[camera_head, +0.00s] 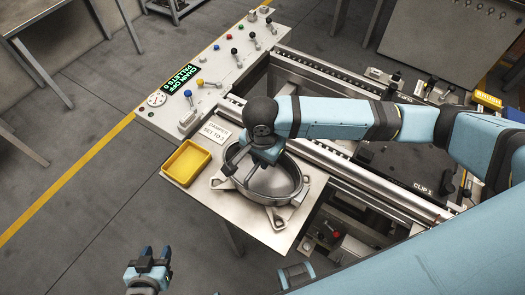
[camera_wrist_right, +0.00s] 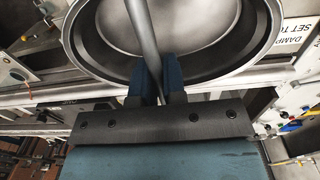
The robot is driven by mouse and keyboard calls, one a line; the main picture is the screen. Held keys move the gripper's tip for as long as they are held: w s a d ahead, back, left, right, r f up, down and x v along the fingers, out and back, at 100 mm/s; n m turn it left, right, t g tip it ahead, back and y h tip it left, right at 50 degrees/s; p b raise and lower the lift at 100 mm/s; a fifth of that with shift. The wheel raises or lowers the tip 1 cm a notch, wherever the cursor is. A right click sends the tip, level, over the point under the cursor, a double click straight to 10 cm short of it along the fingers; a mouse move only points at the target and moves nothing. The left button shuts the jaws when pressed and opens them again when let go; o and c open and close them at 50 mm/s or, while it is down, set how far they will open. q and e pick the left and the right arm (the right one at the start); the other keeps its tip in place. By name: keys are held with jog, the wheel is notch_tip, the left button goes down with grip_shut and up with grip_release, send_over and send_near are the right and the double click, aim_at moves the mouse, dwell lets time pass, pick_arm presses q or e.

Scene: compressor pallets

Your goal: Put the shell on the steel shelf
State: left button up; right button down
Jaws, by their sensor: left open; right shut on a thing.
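The shell (camera_head: 287,186) is a round grey metal bowl with lugs around its rim, at the steel shelf (camera_head: 217,199) in the middle of the head view. It looks level and seems to sit on the shelf; I cannot tell for sure that it touches. My right gripper (camera_head: 254,166) is over the shell. In the right wrist view the right gripper (camera_wrist_right: 160,78) is shut on a bar that crosses the shell (camera_wrist_right: 105,28). My left gripper (camera_head: 150,262) is open and empty over the floor, at the bottom left.
A yellow tray (camera_head: 187,163) lies on the shelf left of the shell, beside a white "DAMPER SET TO 2" card (camera_head: 215,131). Behind is a control panel with coloured levers (camera_head: 201,84). A rail (camera_head: 365,188) runs to the right. Open floor lies left.

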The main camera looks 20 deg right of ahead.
notch_tip(320, 180, down, 2)
jog(key=shift+f, duration=0.2)
jog(key=c, duration=1.2)
grip_release()
jog(key=shift+f, duration=0.1)
notch_tip(320, 180, up, 12)
jog(key=shift+a+r, duration=0.1)
